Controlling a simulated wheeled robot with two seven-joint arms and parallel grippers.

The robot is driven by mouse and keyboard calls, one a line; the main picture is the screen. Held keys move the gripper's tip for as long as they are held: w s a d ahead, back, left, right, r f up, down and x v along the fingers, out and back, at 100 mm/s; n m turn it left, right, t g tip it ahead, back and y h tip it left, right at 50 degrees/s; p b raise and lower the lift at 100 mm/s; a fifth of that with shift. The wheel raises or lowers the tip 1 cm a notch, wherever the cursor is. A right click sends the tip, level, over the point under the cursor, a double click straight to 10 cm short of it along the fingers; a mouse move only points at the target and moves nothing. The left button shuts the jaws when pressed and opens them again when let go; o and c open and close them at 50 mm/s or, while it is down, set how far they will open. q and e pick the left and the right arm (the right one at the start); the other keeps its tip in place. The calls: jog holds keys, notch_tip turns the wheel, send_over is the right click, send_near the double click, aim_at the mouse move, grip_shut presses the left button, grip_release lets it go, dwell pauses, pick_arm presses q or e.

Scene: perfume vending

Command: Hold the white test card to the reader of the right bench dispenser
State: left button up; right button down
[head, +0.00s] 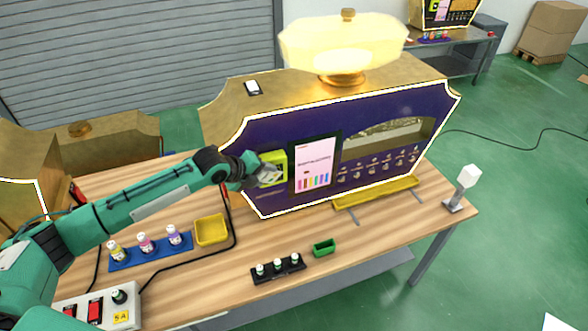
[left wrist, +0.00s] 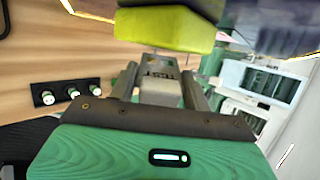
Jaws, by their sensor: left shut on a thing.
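The bench dispenser (head: 380,120) has a dark purple front with gold trim and stands at the back of the wooden bench. Its yellow-green reader (head: 279,157) is left of the lit screen (head: 315,165); it also shows in the left wrist view (left wrist: 165,32). My left gripper (head: 268,174) is in front of the reader. My right gripper is not in view.
A yellow tray (head: 211,230), a blue mat (head: 150,251) with small bottles, a black vial rack (head: 278,268) and a green box (head: 324,248) are on the bench. A switch box (head: 95,308) is front left. Another gold-trimmed dispenser (head: 22,175) is at far left.

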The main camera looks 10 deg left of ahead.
pick_arm(q)
jog(key=shift+s+d+p, duration=0.25)
jog(key=shift+s+p, duration=0.1)
jog(key=s+d+p, duration=0.4)
jog(key=s+d, duration=0.1)
jog(key=s, duration=0.2)
jog(key=shift+s, duration=0.3)
dwell(0.6)
